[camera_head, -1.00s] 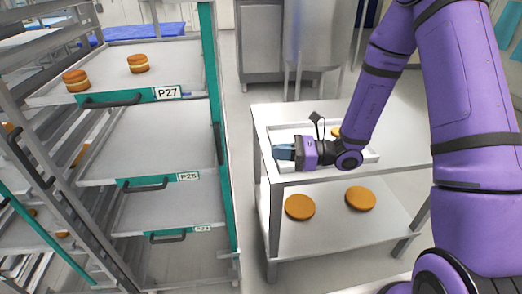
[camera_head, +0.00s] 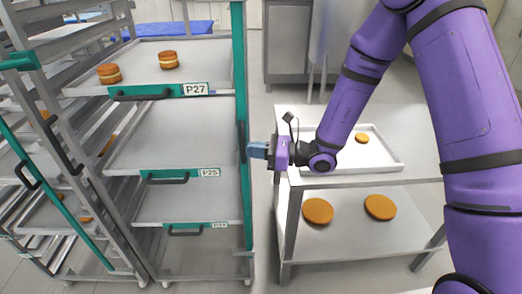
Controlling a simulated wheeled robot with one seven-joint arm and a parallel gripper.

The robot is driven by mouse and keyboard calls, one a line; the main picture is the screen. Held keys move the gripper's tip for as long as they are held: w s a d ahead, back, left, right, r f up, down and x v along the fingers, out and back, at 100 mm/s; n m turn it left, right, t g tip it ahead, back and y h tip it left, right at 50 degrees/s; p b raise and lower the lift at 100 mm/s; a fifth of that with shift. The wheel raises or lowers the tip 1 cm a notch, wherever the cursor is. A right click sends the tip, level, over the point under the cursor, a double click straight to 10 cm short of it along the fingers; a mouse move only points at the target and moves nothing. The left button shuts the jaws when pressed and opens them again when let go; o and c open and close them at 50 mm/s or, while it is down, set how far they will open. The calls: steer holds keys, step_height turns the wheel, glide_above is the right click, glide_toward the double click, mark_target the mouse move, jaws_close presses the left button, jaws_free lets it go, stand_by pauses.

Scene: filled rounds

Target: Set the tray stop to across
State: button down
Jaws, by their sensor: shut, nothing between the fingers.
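A rack with trays stands at the left. A long teal upright bar (camera_head: 245,75) runs down its right front edge, with a dark handle-like part (camera_head: 241,136) at mid height. I take this bar to be the tray stop; it stands vertical, along the post and not across the trays. My gripper (camera_head: 249,150) is shut and empty, pointing left, with its blue fingertips right at the bar near the dark part. I cannot tell whether they touch it.
Trays labelled P27 (camera_head: 155,95) and P25 (camera_head: 180,175) sit in the rack; the upper one carries two filled rounds (camera_head: 168,60). A steel table (camera_head: 420,150) with a white tray (camera_head: 385,168) stands at the right. A narrow floor gap lies between.

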steer(key=shift+a, duration=0.1)
steer(key=x, duration=0.2)
steer(key=s+x, duration=0.1)
steer(key=x, duration=0.2)
steer(key=shift+a+r, duration=0.1)
steer(key=shift+a, duration=0.35)
